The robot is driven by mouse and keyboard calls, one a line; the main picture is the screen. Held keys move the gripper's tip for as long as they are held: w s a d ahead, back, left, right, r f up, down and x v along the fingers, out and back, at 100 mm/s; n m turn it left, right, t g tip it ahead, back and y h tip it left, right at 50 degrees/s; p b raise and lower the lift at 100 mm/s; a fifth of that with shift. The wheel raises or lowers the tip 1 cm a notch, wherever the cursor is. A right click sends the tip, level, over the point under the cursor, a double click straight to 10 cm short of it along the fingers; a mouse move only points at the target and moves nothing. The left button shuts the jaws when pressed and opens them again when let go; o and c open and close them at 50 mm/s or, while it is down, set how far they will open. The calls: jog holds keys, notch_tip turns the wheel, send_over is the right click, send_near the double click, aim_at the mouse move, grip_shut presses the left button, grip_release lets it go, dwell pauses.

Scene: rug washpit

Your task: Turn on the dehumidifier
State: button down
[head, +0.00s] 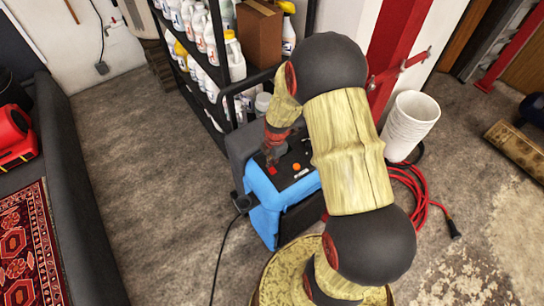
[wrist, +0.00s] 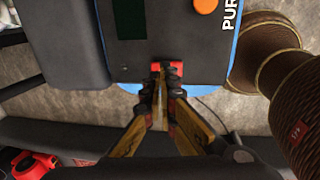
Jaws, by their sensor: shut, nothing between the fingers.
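The dehumidifier (head: 262,205) is a blue and dark grey box on the floor at the middle of the head view. Its black top panel (wrist: 185,40) fills the upper middle of the wrist view. A red switch (wrist: 176,67) sits near the panel's edge, partly hidden behind my fingertips. An orange button (wrist: 206,5) lies farther up, beside white lettering that reads "PUR", and a dark display (wrist: 130,19) is left of it. My gripper (wrist: 161,76) is shut and empty, its tips at the red switch. I cannot tell whether they touch or press it.
A shelf of bottles (head: 208,75) stands behind the dehumidifier. A black handle (head: 235,92) rises at its back. Stacked white buckets (head: 409,125) and a red hose (head: 417,190) lie to the right. A black cord (head: 222,255) runs across the open carpet on the left.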

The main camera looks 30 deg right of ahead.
jog(key=shift+w+f, duration=0.1)
jog(key=shift+f, duration=0.85)
jog(key=shift+w, duration=0.1)
